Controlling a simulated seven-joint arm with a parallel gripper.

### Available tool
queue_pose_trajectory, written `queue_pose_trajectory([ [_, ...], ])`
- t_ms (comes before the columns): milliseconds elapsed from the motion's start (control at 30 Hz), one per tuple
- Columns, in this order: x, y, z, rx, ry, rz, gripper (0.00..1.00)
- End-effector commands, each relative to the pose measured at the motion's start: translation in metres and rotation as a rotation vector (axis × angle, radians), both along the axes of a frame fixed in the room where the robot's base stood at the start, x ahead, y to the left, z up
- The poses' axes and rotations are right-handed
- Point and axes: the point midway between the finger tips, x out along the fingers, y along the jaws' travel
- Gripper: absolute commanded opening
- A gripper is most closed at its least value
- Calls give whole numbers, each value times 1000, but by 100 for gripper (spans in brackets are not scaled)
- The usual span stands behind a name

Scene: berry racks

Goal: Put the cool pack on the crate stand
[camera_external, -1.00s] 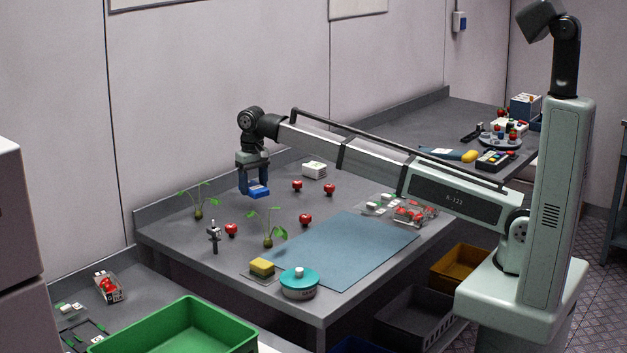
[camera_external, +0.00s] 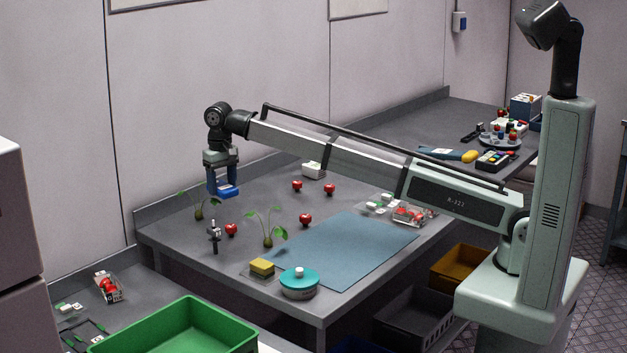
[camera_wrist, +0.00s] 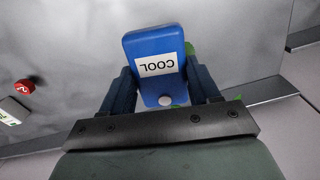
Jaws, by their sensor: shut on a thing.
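The cool pack (camera_wrist: 155,50) is a blue block with a white label reading COOL in the wrist view. My gripper (camera_wrist: 160,92) is shut on it, with a finger on either side. In the external view my gripper (camera_external: 222,186) holds the cool pack (camera_external: 227,191) in the air above the far left part of the grey table, near the leafy seedling. I cannot make out for certain which thing is the crate stand.
Two seedlings (camera_external: 199,210) (camera_external: 268,236), a small dark upright device (camera_external: 214,238) and several red berries (camera_external: 305,219) stand on the table (camera_external: 165,237). A blue mat (camera_external: 345,250) lies clear. A teal-lidded pot (camera_external: 299,284) and yellow sponge (camera_external: 262,266) are in front. A green crate (camera_external: 175,330) is lower left.

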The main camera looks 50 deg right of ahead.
Motion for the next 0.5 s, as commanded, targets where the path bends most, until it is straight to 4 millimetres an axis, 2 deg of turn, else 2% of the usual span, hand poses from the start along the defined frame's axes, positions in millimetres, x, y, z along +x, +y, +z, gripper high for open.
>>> queue_pose_trajectory([
  [33,3,26,-2,0,1,15,28],
  [100,1,56,-6,0,0,28,28],
  [267,-6,126,-16,0,0,59,28],
  [500,-27,229,-30,0,0,103,28],
])
